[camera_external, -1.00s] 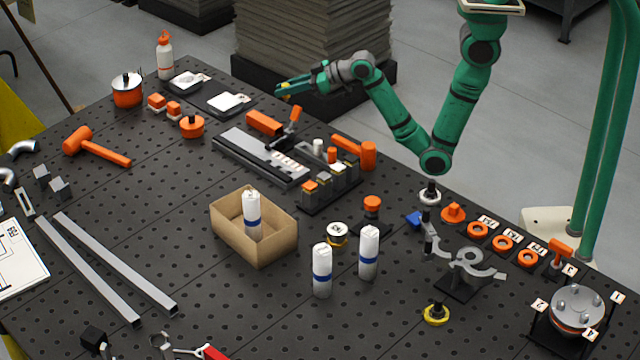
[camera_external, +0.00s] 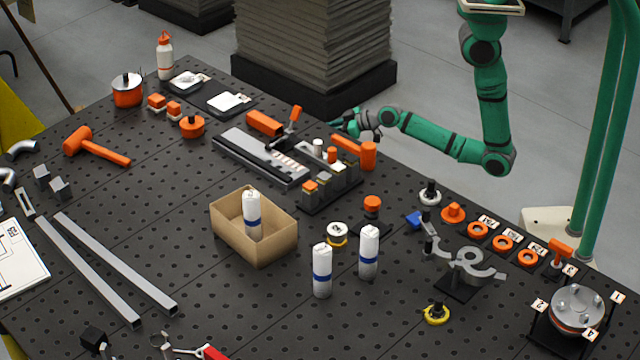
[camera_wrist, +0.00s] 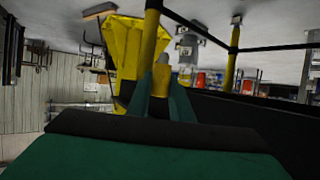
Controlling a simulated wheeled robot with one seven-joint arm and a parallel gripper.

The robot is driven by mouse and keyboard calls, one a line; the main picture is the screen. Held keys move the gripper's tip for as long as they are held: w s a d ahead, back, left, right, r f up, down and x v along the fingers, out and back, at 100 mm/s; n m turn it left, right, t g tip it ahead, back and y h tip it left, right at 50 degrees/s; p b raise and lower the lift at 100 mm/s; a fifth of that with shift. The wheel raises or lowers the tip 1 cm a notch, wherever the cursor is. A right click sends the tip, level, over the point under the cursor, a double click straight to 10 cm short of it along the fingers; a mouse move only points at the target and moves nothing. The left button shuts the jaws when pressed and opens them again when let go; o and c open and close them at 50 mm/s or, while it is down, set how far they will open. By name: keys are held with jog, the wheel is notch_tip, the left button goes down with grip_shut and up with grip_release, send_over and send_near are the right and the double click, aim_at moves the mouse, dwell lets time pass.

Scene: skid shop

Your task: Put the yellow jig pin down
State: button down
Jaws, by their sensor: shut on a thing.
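My gripper (camera_external: 338,124) is above the table's far edge, behind the long grey fixture with orange parts. In the wrist view my gripper (camera_wrist: 160,98) is shut on the yellow jig pin (camera_wrist: 160,80), a small yellow piece with a greyish tip between the two green fingers. In the external view I cannot make out the pin at the fingertips.
A grey fixture (camera_external: 255,155) lies in front. Stacked sheets (camera_external: 315,40) stand behind the table.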

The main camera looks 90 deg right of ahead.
jog(key=w+a+f+n+y, duration=0.1)
jog(key=a+f, duration=0.5)
jog(key=a, duration=0.5)
jog(key=w+a+f+n+y, duration=0.1)
jog(key=a+f, duration=0.6)
jog(key=a, duration=0.4)
jog(key=shift+w+a+f+y, duration=0.15)
jog(key=shift+w+a+y, duration=0.15)
jog(key=shift+y, duration=0.1)
jog(key=shift+d, duration=0.15)
